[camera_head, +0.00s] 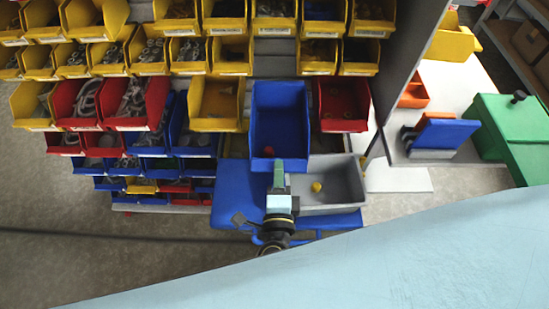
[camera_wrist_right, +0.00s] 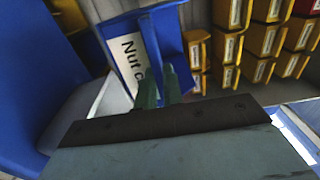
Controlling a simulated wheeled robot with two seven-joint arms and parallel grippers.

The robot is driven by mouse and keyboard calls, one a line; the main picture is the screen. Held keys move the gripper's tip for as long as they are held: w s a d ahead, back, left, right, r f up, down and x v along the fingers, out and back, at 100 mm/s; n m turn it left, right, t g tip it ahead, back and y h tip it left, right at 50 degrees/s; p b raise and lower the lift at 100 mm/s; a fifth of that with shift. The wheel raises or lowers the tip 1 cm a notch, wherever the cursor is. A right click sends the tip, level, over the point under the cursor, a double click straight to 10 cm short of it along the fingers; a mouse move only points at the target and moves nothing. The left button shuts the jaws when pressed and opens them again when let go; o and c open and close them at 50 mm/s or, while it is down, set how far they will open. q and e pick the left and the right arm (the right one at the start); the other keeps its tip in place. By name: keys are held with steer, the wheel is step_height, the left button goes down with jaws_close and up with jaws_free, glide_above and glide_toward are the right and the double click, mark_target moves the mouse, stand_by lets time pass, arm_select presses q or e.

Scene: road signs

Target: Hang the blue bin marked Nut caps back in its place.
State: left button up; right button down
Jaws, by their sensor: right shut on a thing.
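The blue bin (camera_head: 278,112) is held in front of the rack, its open top facing up in the head view, with a small red item inside. In the right wrist view the blue bin (camera_wrist_right: 170,28) shows a white label reading "Nut c", the rest hidden by a finger. My right gripper (camera_head: 278,172) is shut on the bin's near front wall; its green fingers also show in the right wrist view (camera_wrist_right: 158,80). A bare grey strip of rack panel (camera_head: 275,47) shows between yellow bins just behind the bin. My left gripper is not in view.
Yellow bins (camera_head: 217,100) and a red bin (camera_head: 343,103) flank the held bin closely. A grey bin (camera_head: 335,203) holding a yellow item stands on a blue surface (camera_head: 232,190) below. A green box (camera_head: 515,135) is at right.

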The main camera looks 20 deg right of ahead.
steer(key=shift+x, duration=0.75)
steer(key=shift+b+x, duration=0.55)
steer(key=shift+x, duration=2.95)
steer(key=shift+b+x, duration=0.3)
steer(key=shift+x, duration=1.55)
steer(key=shift+w+d, duration=0.2)
steer(key=shift+w, duration=0.35)
steer(key=shift+w+d, duration=0.1)
steer(key=shift+w, duration=0.25)
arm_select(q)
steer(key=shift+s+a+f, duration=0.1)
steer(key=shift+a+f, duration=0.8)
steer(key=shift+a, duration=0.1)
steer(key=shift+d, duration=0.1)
arm_select(e)
steer(key=shift+f, duration=0.1)
